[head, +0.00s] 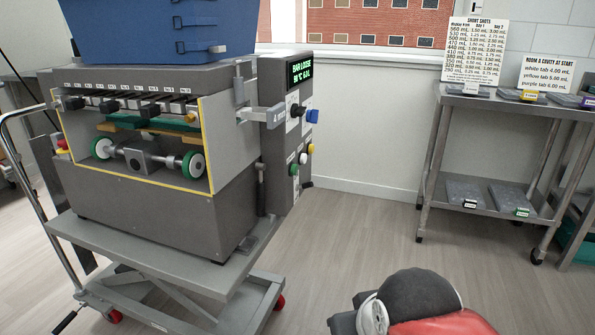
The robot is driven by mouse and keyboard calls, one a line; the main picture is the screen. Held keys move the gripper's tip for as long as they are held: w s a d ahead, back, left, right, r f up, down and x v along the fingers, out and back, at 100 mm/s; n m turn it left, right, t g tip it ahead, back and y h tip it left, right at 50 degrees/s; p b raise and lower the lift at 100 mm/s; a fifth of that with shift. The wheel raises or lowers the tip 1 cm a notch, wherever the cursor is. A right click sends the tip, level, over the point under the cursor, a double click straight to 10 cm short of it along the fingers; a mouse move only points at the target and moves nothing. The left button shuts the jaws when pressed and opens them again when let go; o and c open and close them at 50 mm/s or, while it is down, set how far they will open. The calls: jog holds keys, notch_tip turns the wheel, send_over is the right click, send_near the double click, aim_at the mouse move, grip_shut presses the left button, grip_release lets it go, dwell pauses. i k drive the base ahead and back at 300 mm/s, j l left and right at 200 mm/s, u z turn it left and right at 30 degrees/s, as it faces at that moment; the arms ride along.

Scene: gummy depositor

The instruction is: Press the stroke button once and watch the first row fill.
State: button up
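The depositor (160,190) stands at the left on a lift cart. Its control panel (276,150) faces right and carries a green button (294,170), a white button (303,158) and a yellow button (311,148). Their labels are too small to read, so I cannot tell which is the stroke button. The display (301,71) reads "BAR LOOSE", with a smaller line of figures below. A row of nozzles (130,104) sits above a green mould (160,123), whose cavities are hidden. My gripper is not in view; only part of my arm shows at the bottom.
A blue hopper (160,30) tops the machine. A black knob (297,110) and a blue knob (312,116) sit above the buttons. A silver clamp bar (262,115) sticks out beside the panel. A steel table (490,106) with trays stands at the right. Floor between is clear.

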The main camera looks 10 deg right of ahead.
aim_at(294, 170)
jog(key=i+l+u, duration=0.15)
jog(key=i+u, duration=0.15)
jog(key=i+l+u, duration=0.25)
jog(key=i, duration=0.2)
jog(key=i+l+u, duration=0.1)
jog(key=l+u, duration=0.35)
jog(key=l, duration=0.25)
jog(key=l+u, duration=0.45)
jog(key=l, duration=0.25)
jog(key=k+l+u, duration=0.15)
jog(key=l+u, duration=0.3)
jog(key=l, duration=0.25)
